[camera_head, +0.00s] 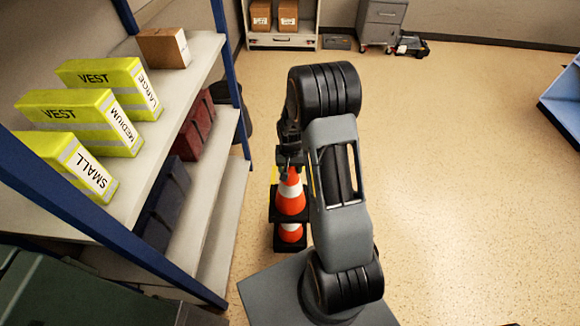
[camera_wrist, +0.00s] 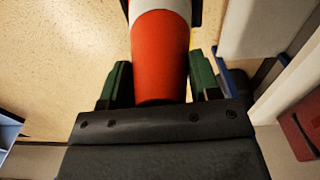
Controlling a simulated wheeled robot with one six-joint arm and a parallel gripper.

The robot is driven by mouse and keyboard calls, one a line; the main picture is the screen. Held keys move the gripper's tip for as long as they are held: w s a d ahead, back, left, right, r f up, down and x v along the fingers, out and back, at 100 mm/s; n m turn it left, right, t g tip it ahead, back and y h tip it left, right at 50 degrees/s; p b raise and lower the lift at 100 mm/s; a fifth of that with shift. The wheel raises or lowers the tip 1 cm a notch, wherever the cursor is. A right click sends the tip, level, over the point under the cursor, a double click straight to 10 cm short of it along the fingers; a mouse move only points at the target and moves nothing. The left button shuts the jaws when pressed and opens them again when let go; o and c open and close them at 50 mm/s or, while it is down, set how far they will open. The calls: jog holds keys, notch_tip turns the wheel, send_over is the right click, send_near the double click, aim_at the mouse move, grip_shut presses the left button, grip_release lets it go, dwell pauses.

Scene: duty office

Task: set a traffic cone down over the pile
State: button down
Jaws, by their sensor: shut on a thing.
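My gripper (camera_head: 290,160) is shut on the upper part of an orange traffic cone (camera_head: 290,196) with a white band and a black square base. In the wrist view the cone (camera_wrist: 159,55) sits between the two green fingers of my gripper (camera_wrist: 160,82). The held cone looks roughly upright. Directly below it is the pile (camera_head: 291,233), where an orange and white cone on a black base shows on the floor. The held cone's base hides the top of the pile. I cannot tell whether the two touch.
A shelf rack (camera_head: 208,60) stands close on the left, with yellow vest boxes (camera_head: 98,118), a cardboard box (camera_head: 163,47) and a red crate (camera_head: 194,128). A dark bin (camera_head: 234,108) is behind. Open floor (camera_head: 450,170) lies to the right, with a blue unit (camera_head: 562,100) at its edge.

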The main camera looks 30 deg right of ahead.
notch_tip(320, 180, down, 25)
jog(key=b, duration=1.8)
jog(key=shift+r, duration=0.15)
dwell(0.4)
dwell(0.4)
jog(key=shift+c, duration=1.2)
grip_release()
notch_tip(320, 180, up, 14)
jog(key=p, duration=0.4)
jog(key=shift+f+p, duration=0.2)
jog(key=shift+p, duration=0.2)
